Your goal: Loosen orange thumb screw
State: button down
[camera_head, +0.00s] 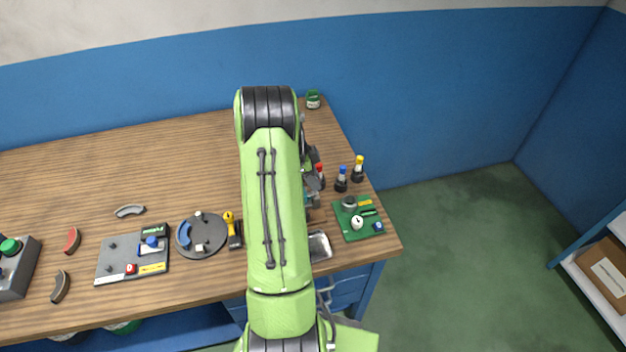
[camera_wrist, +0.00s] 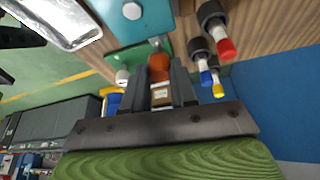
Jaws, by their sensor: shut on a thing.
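The orange thumb screw (camera_wrist: 159,66) shows in the wrist view as a rounded orange head between my fingertips. My gripper (camera_wrist: 160,78) is shut on it, with one dark finger on each side. A teal block (camera_wrist: 145,22) with a grey round fitting on it is just beyond the screw. In the head view my green arm covers most of this spot; only a small part of the teal block (camera_head: 310,200) shows beside it. The screw's shaft and where it enters the block are hidden.
Red-, blue- and yellow-tipped dark bottles (camera_head: 343,178) stand close to the right of my gripper. A green board (camera_head: 347,230) with small parts and a metal tray (camera_head: 320,246) lie near the front right edge. A round grey disc (camera_head: 208,240) lies left of my arm.

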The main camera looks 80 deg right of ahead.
jog(key=n+b, duration=0.2)
jog(key=n+h+b, duration=0.1)
jog(key=n+b, duration=0.1)
jog(key=shift+s+f+t+h, duration=0.1)
jog(key=shift+t+h, duration=0.2)
jog(key=n+b, duration=0.1)
jog(key=n, duration=0.1)
jog(key=n+t+h+b, duration=0.1)
jog(key=n+b, duration=0.1)
jog(key=shift+s+a+n+t, duration=0.1)
jog(key=shift+a+n+t, duration=0.05)
jog(key=shift+n+t, duration=0.2)
jog(key=n+t+b, duration=0.1)
jog(key=n+b, duration=0.1)
jog(key=n, duration=0.1)
jog(key=shift+s+n, duration=0.15)
jog(key=shift+n, duration=0.2)
jog(key=n+t+b, duration=0.1)
jog(key=n+t, duration=0.1)
jog(key=n, duration=0.2)
jog(key=shift+s, duration=0.1)
jog(key=shift+r+n, duration=0.2)
jog(key=shift+n, duration=0.1)
jog(key=c, duration=0.9)
grip_release()
